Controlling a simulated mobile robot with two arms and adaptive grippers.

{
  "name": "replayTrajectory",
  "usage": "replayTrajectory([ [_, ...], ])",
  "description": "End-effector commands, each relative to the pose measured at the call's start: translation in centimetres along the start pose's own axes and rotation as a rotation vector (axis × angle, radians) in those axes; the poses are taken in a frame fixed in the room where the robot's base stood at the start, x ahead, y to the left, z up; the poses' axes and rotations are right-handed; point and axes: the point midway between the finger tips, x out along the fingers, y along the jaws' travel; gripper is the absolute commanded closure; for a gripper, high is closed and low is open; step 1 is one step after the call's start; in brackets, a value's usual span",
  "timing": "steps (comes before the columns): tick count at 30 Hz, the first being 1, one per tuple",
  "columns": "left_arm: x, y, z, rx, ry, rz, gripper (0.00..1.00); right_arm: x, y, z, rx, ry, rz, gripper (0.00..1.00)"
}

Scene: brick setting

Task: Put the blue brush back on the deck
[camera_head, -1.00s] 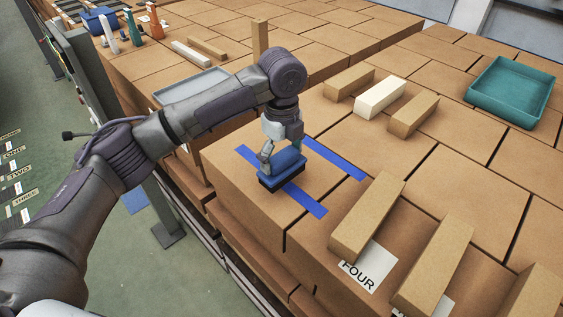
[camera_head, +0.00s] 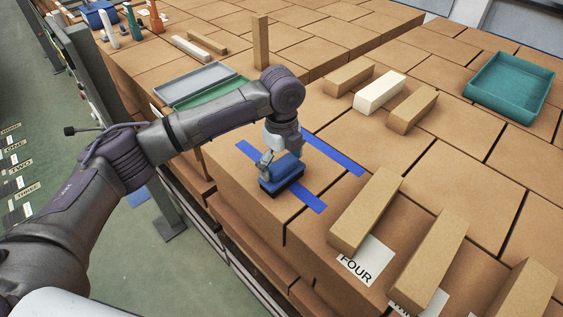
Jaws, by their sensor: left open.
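The blue brush (camera_head: 283,176), a blue block with a dark underside, sits on the brown brick deck (camera_head: 240,190) between two blue tape strips. One strip (camera_head: 334,152) lies behind it; the other (camera_head: 308,198) runs out on its near side. My left gripper (camera_head: 281,156) is directly over the brush, pointing down, with its jaws open. One finger shows at the brush's left side; the other is mostly hidden by the gripper, so I cannot tell whether it touches. My right gripper is not in view.
Tan bricks (camera_head: 366,212) and a card reading FOUR (camera_head: 364,262) lie at the near right. A white brick (camera_head: 380,92) lies among tan ones. A teal tray (camera_head: 510,88) is far right. A grey-and-green tray (camera_head: 190,84) lies behind my arm, near an upright tan brick (camera_head: 260,43).

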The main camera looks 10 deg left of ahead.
Motion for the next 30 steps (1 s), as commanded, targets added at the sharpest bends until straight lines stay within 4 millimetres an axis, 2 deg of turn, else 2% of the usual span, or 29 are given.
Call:
replayTrajectory([
  [4,-0.5,-0.1,0.0,0.0,0.0,-0.003,0.0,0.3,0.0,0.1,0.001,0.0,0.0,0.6],
  [7,-1.7,-0.1,0.0,0.001,-0.001,-0.004,0.0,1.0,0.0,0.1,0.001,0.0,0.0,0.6],
  [15,-7.5,-0.1,0.0,0.0,-0.002,-0.006,0.0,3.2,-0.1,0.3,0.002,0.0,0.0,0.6],
  [21,-11.0,-0.1,0.0,0.0,-0.001,-0.003,0.0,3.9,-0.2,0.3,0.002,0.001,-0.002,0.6],
  [24,-11.9,-0.1,0.0,0.0,-0.001,-0.002,0.0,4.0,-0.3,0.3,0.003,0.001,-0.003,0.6],
  [30,-12.3,0.0,0.0,0.0,0.001,0.001,0.0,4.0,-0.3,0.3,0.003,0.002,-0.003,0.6],
])
